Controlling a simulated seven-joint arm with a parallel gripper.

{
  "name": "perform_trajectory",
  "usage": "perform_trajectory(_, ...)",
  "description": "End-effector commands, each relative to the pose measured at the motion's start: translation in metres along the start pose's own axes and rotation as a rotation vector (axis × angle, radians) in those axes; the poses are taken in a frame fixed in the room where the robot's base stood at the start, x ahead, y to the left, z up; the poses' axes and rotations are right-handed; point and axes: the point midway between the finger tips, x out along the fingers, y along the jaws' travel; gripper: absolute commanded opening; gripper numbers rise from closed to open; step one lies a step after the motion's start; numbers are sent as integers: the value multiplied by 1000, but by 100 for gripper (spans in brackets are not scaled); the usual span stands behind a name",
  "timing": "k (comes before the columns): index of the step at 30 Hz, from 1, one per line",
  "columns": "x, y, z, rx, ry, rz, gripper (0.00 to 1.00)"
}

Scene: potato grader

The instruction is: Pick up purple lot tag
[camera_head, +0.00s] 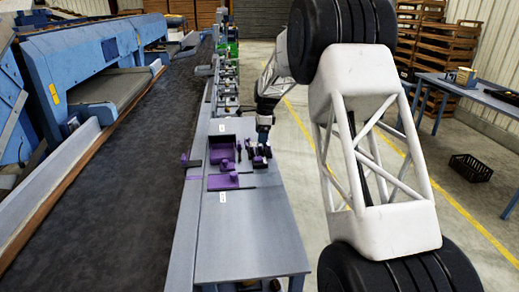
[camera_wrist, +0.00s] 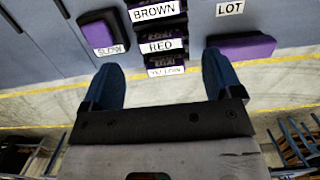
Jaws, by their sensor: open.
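A dark block with a purple top (camera_wrist: 243,47) lies below a white label reading LOT (camera_wrist: 230,8), at the right of the wrist view. It appears to be the purple lot tag. My gripper (camera_wrist: 161,62) is open and empty, with its blue fingers apart. In the head view my gripper (camera_head: 264,133) hangs over the right edge of the grey bench, by small dark and purple pieces (camera_head: 258,153). I cannot single out the lot tag there.
Dark blocks labelled BROWN (camera_wrist: 154,10), RED (camera_wrist: 162,46) and a third, partly legible label line up ahead of the jaws. A purple-topped block labelled SLOW (camera_wrist: 103,33) lies left. A purple tray (camera_head: 210,160) stands on the bench (camera_head: 245,235), whose near end is clear.

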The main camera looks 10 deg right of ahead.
Motion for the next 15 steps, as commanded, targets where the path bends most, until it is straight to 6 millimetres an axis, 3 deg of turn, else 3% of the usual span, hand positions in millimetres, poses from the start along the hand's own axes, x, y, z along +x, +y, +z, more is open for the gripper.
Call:
perform_trajectory(7, 8, 0, 0, 0, 0, 2, 85)
perform_trajectory(15, 37, -1, 2, 0, 0, 3, 85)
